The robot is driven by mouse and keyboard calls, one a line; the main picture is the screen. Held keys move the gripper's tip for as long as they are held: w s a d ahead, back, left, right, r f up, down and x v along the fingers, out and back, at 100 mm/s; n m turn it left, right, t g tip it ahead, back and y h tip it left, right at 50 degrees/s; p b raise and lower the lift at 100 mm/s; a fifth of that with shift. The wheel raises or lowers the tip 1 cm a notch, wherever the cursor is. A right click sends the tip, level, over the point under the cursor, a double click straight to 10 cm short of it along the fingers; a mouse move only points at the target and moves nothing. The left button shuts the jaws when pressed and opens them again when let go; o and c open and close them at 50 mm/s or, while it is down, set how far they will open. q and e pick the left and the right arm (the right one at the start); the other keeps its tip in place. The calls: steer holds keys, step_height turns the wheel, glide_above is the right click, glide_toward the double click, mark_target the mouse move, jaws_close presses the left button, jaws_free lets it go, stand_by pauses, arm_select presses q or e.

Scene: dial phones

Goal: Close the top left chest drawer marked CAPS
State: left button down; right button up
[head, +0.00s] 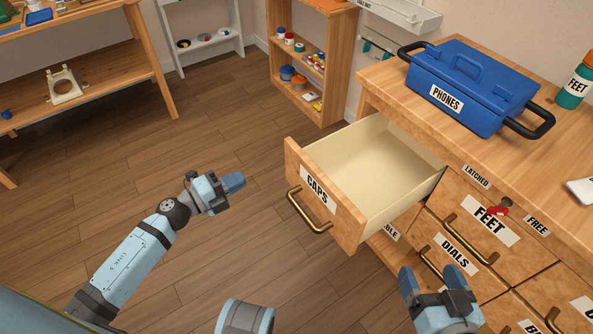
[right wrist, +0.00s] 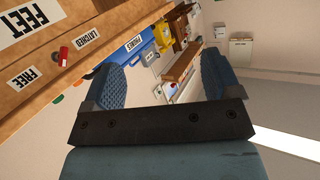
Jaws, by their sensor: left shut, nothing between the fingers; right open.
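The CAPS drawer (head: 318,192) at the top left of the wooden chest is pulled far out in the head view. It looks empty inside, and its brass handle (head: 308,212) is on the front panel. My left gripper (head: 235,182) is shut and empty, to the left of the drawer front and apart from it.
On the chest top (head: 480,150) stand a blue PHONES box (head: 470,85) and a green FEET bottle (head: 577,85). A red latch knob (head: 497,210) sits above the FEET drawer (head: 488,225). Shelves (head: 310,60) stand behind. The floor left of the drawer is clear.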

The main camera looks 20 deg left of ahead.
mark_target(293, 153)
arm_select(q)
steer(key=shift+m, duration=0.3)
steer(key=b+x, duration=0.1)
steer(key=x, duration=1.2)
steer(key=shift+f+b, duration=0.25)
steer(key=shift+b, duration=0.15)
steer(key=shift+w+d, duration=0.4)
arm_select(e)
steer(key=r, duration=0.1)
steer(key=a+r+t+y, duration=0.1)
steer(key=r+t, duration=0.1)
steer(key=r, duration=0.1)
steer(key=shift+w+a+y, duration=0.15)
steer(key=shift+a+y, duration=0.1)
steer(key=shift+y, duration=0.05)
